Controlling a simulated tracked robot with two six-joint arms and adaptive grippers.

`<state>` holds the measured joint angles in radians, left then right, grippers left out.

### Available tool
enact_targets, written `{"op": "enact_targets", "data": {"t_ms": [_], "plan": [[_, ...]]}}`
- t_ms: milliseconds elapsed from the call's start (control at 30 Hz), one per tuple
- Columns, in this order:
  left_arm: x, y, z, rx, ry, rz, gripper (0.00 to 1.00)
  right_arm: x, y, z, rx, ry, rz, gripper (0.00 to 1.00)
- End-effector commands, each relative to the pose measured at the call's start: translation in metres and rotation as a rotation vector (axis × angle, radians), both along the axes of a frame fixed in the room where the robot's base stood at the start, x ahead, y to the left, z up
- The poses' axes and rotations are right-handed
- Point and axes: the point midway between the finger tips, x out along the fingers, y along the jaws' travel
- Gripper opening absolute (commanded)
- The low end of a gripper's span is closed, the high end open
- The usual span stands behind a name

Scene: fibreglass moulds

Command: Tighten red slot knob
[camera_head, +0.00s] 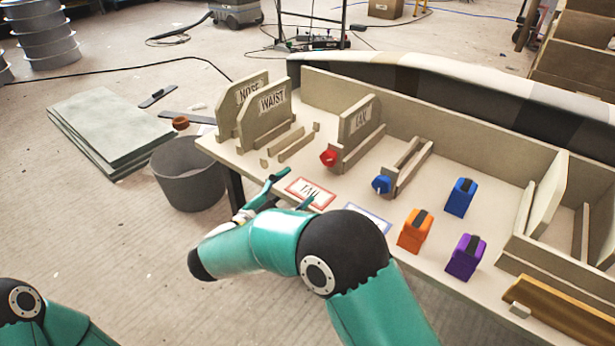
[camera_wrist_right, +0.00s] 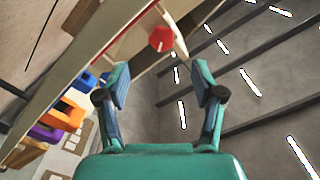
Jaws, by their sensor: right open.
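The red knob (camera_head: 328,157) sits at the near end of a slot on the table, and an upright board (camera_head: 358,122) with a partly legible label stands in that slot. My right gripper (camera_head: 295,188) is open and empty, left of and nearer than the red knob, by a red-bordered card (camera_head: 322,201). In the right wrist view, the red knob (camera_wrist_right: 161,38) lies ahead, between and beyond the open fingertips (camera_wrist_right: 161,72), apart from them. My left arm shows only as a link at the lower left; its gripper is out of view.
A blue knob (camera_head: 381,184) sits on the neighbouring empty slot. NOSE and WAIST boards (camera_head: 266,112) stand at the left. Orange (camera_head: 415,231), purple (camera_head: 466,257) and blue (camera_head: 460,197) blocks stand to the right. A grey bin (camera_head: 187,174) is on the floor beside the table.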

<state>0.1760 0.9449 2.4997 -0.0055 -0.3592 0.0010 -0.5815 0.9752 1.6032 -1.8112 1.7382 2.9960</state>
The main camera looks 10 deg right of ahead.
Motion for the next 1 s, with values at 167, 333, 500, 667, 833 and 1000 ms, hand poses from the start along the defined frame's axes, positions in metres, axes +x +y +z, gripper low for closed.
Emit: {"op": "enact_targets", "data": {"t_ms": [167, 333, 500, 667, 833, 1000], "plan": [[-0.0001, 0.0, 0.0, 0.0, 0.0, 0.0, 0.45, -0.0086, 0.0112, -0.0003, 0.0, 0.001, 0.001, 0.68], [-0.0001, -0.0001, -0.0001, 0.0, 0.0, 0.0, 0.45, -0.0097, 0.012, -0.0005, 0.0, 0.002, 0.0, 0.68], [-0.0001, 0.0, -0.0006, 0.0, 0.0, 0.0, 0.45, -0.0095, 0.0117, -0.0005, -0.001, 0.003, 0.0, 0.68], [0.0, 0.0, -0.0005, 0.0, 0.0, 0.0, 0.45, -0.0094, 0.0117, -0.0004, -0.054, 0.071, 0.0, 0.68], [0.0, 0.0, -0.0005, 0.0, 0.0, 0.0, 0.45, -0.0095, 0.0115, -0.0001, -0.247, 0.314, 0.0, 0.68], [0.0, 0.0, -0.0005, 0.0, 0.0, 0.0, 0.45, -0.009, 0.0113, 0.002, -0.538, 0.685, -0.003, 0.68]]}}
